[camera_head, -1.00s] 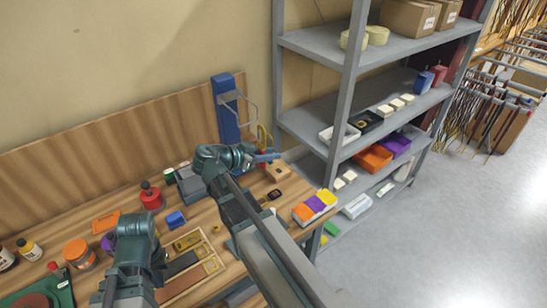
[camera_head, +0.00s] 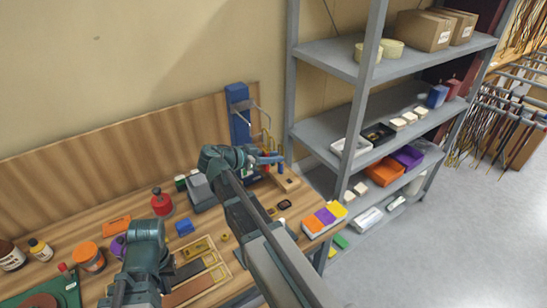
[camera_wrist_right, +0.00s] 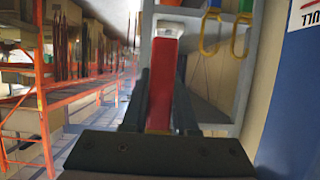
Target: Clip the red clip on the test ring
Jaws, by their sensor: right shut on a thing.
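The red clip (camera_wrist_right: 161,85) stands out between the two dark fingers of my right gripper (camera_wrist_right: 160,95) in the right wrist view. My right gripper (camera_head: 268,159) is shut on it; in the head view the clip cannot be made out. Yellow ring-shaped pieces hang ahead and to the right of the clip in the right wrist view, one yellow ring (camera_wrist_right: 209,35) nearer the clip and another (camera_wrist_right: 240,36) further right. The clip is apart from both in the picture. I cannot tell which is the test ring. My left gripper (camera_head: 118,292) is low at left, its fingers unclear.
A blue post (camera_head: 239,117) with a wire bracket stands at the back of the wooden bench. A grey shelf rack (camera_head: 352,125) stands right of it. Bottles, a red container (camera_head: 161,201) and a wooden tray (camera_head: 232,272) crowd the bench.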

